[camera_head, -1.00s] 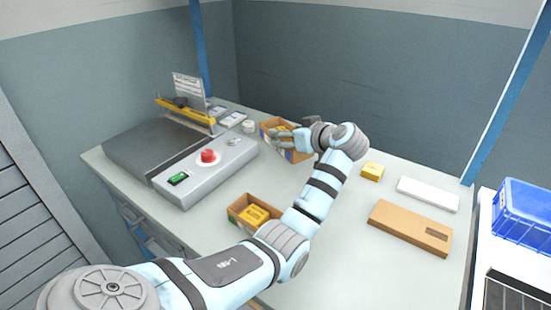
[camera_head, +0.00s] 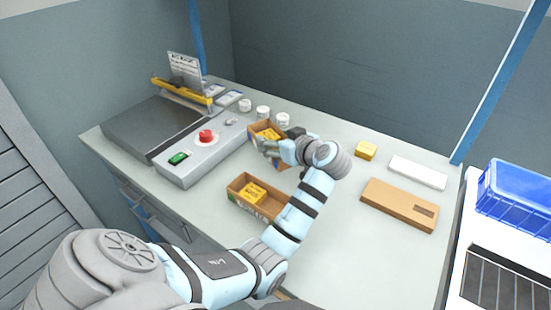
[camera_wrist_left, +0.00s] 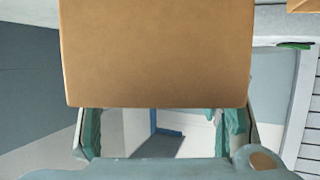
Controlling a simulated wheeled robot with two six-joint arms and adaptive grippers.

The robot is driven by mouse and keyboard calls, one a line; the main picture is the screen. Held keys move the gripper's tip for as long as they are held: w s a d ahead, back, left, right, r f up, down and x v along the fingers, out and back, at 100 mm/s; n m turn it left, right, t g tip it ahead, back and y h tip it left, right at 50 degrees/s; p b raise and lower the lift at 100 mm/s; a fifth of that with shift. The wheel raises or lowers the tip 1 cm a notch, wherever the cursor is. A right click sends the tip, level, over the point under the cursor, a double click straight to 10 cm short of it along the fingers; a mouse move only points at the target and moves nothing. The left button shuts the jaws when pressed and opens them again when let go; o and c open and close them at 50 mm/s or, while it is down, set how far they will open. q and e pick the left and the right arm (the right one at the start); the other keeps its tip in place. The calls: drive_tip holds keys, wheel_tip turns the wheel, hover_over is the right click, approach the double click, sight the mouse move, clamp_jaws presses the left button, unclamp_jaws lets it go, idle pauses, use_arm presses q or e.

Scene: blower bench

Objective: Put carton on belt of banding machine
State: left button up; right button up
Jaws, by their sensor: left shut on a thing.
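My left gripper (camera_head: 275,148) is shut on an open-topped brown carton (camera_head: 284,163) with a yellow box inside, near the back middle of the bench. In the left wrist view the carton (camera_wrist_left: 158,55) shows as a plain brown face above and between the fingers. The gripper and wrist hide part of the carton in the head view, and I cannot tell whether it touches the bench. The banding machine (camera_head: 190,160) is at the left, with a dark flat top, a red button and a yellow bar at its back. My right gripper is out of view.
A second open carton (camera_head: 238,199) with a yellow box stands on the bench in front. Several small white jars (camera_head: 263,112) stand behind. A yellow box (camera_head: 365,151), white box (camera_head: 418,173) and flat brown box (camera_head: 400,205) lie at the right; a blue crate (camera_head: 515,200) is beyond.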

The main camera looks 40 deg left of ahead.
use_arm(q)
wheel_tip(320, 180, down, 6)
drive_tip(key=shift+r+b, duration=0.15)
drive_tip(key=shift+b, duration=0.7)
drive_tip(key=shift+r, duration=0.1)
drive_tip(key=o, duration=1.2)
